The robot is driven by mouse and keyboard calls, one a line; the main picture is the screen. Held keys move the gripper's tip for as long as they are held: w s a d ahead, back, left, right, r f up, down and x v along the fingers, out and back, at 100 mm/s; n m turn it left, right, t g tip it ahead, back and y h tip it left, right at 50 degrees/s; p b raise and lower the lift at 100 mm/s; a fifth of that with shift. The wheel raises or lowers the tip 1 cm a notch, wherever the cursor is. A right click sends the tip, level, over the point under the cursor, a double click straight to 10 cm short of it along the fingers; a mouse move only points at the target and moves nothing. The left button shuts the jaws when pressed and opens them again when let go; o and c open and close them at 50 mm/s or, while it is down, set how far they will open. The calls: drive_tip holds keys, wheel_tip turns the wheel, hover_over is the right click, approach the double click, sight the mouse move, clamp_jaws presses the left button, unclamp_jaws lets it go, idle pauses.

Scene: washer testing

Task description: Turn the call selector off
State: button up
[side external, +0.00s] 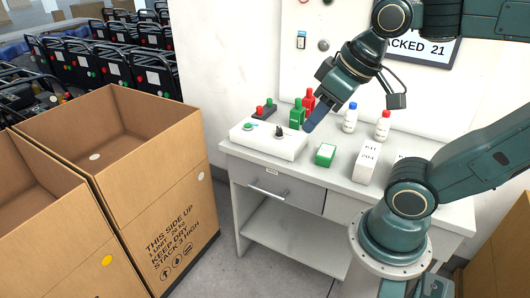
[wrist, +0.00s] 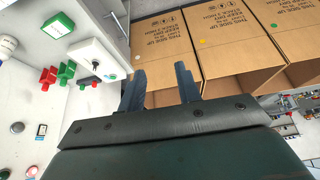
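A white control box (side external: 262,143) sits on the left of the grey bench. It carries a black rotary knob (side external: 279,131) and a green button (side external: 249,126); I cannot read its setting or any label. In the wrist view the white box (wrist: 92,54) is at upper left, beyond the fingers. My gripper (side external: 314,119) hangs above the bench, tilted down, right of the knob and apart from it. In the wrist view my gripper (wrist: 160,87) has its two dark blue fingers spread with nothing between them.
Red and green fixtures (side external: 297,115) stand behind the box. A green-and-white carton (side external: 325,154), a white carton (side external: 366,161) and two small bottles (side external: 350,118) are to its right. A wall panel carries a grey round control (side external: 323,45). Large cardboard boxes (side external: 160,150) stand left of the bench.

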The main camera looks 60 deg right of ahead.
drive_tip(key=w+d+r+m+g, duration=0.1)
drive_tip(key=w+d+r+m, duration=0.15)
drive_tip(key=w+d, duration=0.45)
drive_tip(key=m+g, duration=0.4)
drive_tip(key=m, duration=0.2)
hover_over(279, 127)
wheel_tip(279, 127, down, 14)
drive_tip(key=shift+s+r, duration=0.1)
drive_tip(key=shift+r, duration=0.05)
wheel_tip(279, 127, down, 14)
drive_tip(key=shift+r, duration=0.1)
drive_tip(key=shift+c, duration=0.4)
clamp_jaws()
